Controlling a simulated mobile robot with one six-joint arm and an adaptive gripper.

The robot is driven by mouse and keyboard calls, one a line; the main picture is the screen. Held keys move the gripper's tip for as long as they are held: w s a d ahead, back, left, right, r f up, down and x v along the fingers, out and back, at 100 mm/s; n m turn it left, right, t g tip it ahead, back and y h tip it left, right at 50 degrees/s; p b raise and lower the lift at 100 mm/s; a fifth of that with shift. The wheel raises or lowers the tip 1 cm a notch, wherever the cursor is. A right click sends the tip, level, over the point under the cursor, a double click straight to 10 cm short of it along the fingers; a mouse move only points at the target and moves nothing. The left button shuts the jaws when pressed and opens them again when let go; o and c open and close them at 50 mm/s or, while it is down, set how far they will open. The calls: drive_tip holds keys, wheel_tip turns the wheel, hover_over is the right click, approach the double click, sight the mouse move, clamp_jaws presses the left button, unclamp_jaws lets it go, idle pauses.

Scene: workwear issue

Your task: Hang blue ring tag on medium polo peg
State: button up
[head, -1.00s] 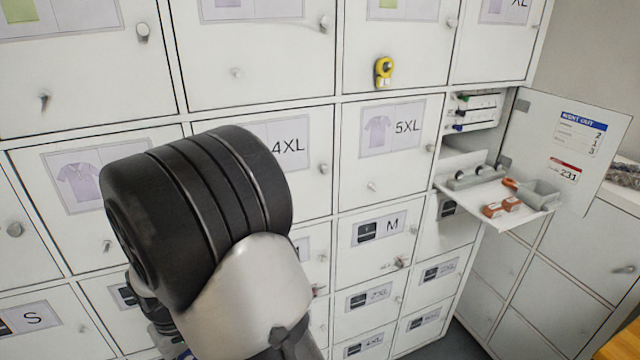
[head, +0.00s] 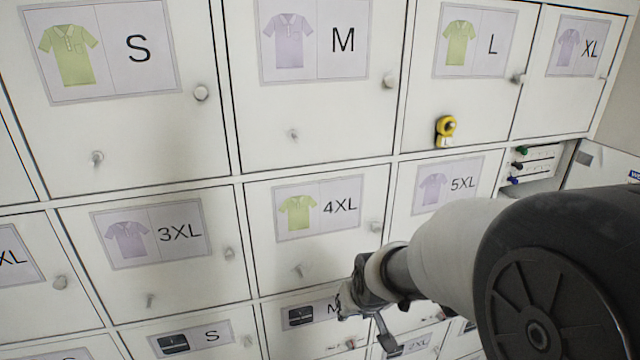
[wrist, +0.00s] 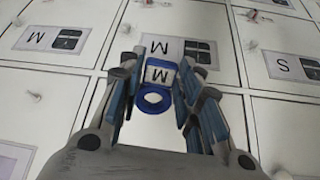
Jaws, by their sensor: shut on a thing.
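The blue ring tag (wrist: 153,103) is between the fingers of my gripper (wrist: 163,68) in the wrist view, with its blue ring and a white face marked M, upside down there. My gripper is shut on it. In the head view my gripper (head: 368,302) is low, in front of the lower small doors, and I cannot make out the tag there. The medium polo door (head: 318,100), with a purple shirt and M, is at the top middle. Its peg (head: 293,135) is bare, up and left of my gripper. A round knob (head: 389,80) sits at that door's right edge.
A yellow tag (head: 445,130) hangs on the L polo door. The S door's peg (head: 97,158) is bare. A smaller door with a dark picture and M (head: 303,318) is near my gripper. An open compartment (head: 532,162) is at the right. Knobs and pegs stick out from the doors.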

drive_tip(key=a+r+t, duration=0.1)
drive_tip(key=r, duration=0.1)
drive_tip(key=w+r+p, duration=0.1)
drive_tip(key=r, duration=0.2)
drive_tip(key=a+r+t+p, duration=0.1)
drive_tip(key=r, duration=0.1)
drive_tip(key=shift+w+a+r+n+t+y, duration=0.2)
drive_tip(key=shift+a+n+t+y, duration=0.1)
drive_tip(key=shift+a+y, duration=0.1)
drive_tip(key=shift+c, duration=0.9)
drive_tip(key=s+a+r+n+t+y+p, duration=0.1)
drive_tip(key=a+r+t+p, duration=0.25)
drive_tip(key=r, duration=0.85)
drive_tip(key=s+a+r+t+y+p, duration=0.1)
drive_tip(key=a+r+t+y+p, duration=0.3)
drive_tip(key=r, duration=0.8)
drive_tip(key=w, duration=0.3)
drive_tip(key=w+f+h+p, duration=0.1)
drive_tip(key=w, duration=0.2)
drive_tip(key=w+g+h+p, duration=0.1)
drive_tip(key=w, duration=0.2)
drive_tip(key=shift+a+f, duration=0.25)
drive_tip(key=shift+f, duration=0.1)
drive_tip(key=shift+w, duration=0.1)
drive_tip(key=shift+r+b, duration=0.1)
drive_tip(key=shift+b, duration=0.2)
drive_tip(key=o, duration=1.1)
